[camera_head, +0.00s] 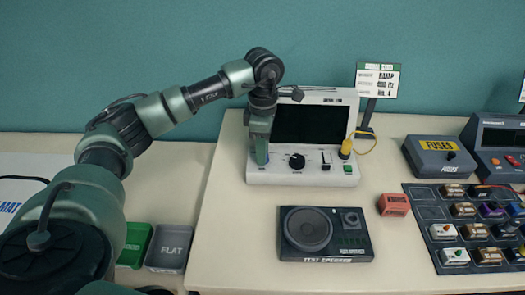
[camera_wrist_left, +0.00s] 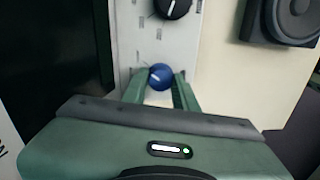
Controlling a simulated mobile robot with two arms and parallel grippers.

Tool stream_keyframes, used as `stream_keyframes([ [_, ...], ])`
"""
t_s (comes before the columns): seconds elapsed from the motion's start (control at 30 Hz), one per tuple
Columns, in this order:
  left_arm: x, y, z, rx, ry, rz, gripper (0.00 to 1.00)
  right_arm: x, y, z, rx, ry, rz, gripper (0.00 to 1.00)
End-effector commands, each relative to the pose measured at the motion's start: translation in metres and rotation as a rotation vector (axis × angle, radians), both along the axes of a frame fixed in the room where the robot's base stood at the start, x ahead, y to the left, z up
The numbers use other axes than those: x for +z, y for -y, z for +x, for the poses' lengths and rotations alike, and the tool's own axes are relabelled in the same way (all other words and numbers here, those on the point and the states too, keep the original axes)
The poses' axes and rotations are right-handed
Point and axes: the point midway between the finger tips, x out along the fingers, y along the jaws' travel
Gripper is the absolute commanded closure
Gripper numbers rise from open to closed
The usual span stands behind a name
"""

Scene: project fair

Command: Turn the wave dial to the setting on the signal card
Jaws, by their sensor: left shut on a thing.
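The signal unit (camera_head: 322,178) is a white box with a dark screen, standing on the table. In the left wrist view, a blue dial (camera_wrist_left: 160,76) with a white pointer mark sits on its panel. My left gripper (camera_wrist_left: 161,84) is shut on this blue dial, a finger on each side. In the head view the left gripper (camera_head: 261,158) is at the panel's left end and mostly hides the dial. A black dial (camera_head: 297,161) is to its right. The signal card (camera_head: 378,80) stands on a post behind the unit; its small print is hard to read. My right gripper is not in view.
A speaker box (camera_head: 325,234) lies in front of the unit. A yellow cable (camera_head: 364,141) is plugged in at the unit's right. A red block (camera_head: 394,205), a grey fuses box (camera_head: 440,157) and a tray of several parts (camera_head: 428,212) are at right. Green and grey bins (camera_head: 168,247) are at left.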

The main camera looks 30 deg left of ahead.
Motion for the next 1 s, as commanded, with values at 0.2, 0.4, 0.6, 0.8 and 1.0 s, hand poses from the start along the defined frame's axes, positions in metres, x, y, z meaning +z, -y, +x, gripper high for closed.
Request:
stream_keyframes([
  [0.2, 0.003, 0.0, 0.002, -0.001, 0.007, 0.0, 1.0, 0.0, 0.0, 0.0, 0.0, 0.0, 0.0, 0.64],
  [0.4, 0.002, 0.0, 0.001, 0.0, 0.005, 0.0, 0.5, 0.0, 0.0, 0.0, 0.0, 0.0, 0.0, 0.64],
  [0.6, 0.001, 0.0, 0.001, 0.0, 0.003, 0.0, 0.5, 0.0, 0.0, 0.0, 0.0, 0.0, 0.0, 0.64],
  [0.8, 0.01, 0.0, 0.002, 0.0, 0.005, 0.0, 0.5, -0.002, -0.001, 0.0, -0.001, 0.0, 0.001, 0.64],
  [1.0, 0.043, -0.001, 0.004, 0.001, 0.008, 0.0, 0.5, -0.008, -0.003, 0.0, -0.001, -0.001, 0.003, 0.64],
])
